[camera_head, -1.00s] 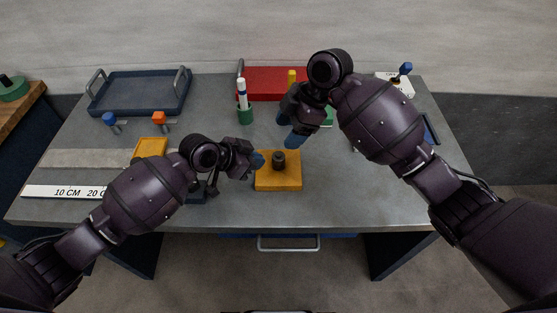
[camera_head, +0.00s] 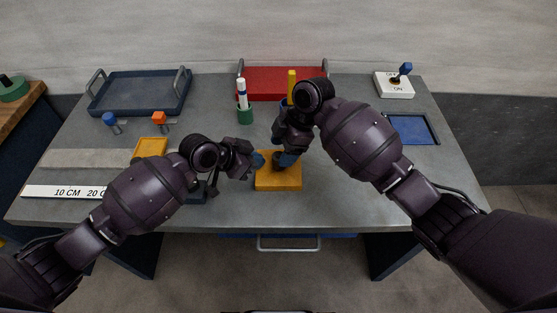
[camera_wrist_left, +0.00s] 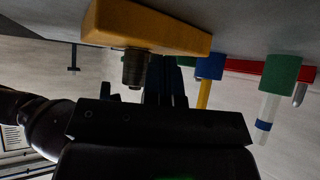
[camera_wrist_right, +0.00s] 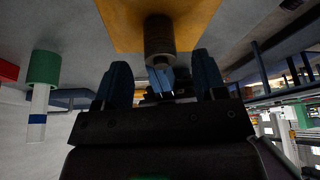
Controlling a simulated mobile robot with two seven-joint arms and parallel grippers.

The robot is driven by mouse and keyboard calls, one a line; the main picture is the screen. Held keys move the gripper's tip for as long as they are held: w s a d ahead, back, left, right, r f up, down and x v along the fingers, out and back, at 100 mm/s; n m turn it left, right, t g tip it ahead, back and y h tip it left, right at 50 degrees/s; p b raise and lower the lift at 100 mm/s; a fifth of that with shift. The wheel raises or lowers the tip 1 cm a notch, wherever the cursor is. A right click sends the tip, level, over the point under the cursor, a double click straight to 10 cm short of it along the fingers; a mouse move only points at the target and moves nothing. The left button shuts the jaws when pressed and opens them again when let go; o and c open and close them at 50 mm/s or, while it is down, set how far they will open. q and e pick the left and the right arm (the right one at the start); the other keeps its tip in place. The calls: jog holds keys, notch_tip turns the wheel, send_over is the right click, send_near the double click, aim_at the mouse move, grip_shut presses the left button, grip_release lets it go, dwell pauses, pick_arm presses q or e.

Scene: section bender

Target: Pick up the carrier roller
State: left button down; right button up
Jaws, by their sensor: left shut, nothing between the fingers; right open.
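The carrier roller, a short dark cylinder, stands on an orange-yellow block (camera_head: 279,184) at the front middle of the table. The right wrist view shows the roller (camera_wrist_right: 160,40) straight ahead, centred between the blue fingers of my open right gripper (camera_wrist_right: 162,80). In the head view my right gripper (camera_head: 284,159) is over the block and mostly hides the roller. My left gripper (camera_head: 258,161) is shut and empty at the block's left edge. The left wrist view shows the roller (camera_wrist_left: 135,70) beside the left fingers, apart from them.
A green holder with a marker (camera_head: 244,114) stands behind the block, with a red tray (camera_head: 285,82) at the back. A blue tray (camera_head: 140,92) is at back left. A switch box (camera_head: 394,85) and a blue mat (camera_head: 411,129) lie at right. The right front of the table is clear.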

aim_at(279, 154)
jog(key=x, duration=0.3)
jog(key=shift+s+f, duration=0.1)
jog(key=shift+f, duration=0.3)
jog(key=c, duration=1.1)
jog(key=shift+o, duration=0.2)
jog(key=shift+r, duration=5.05)
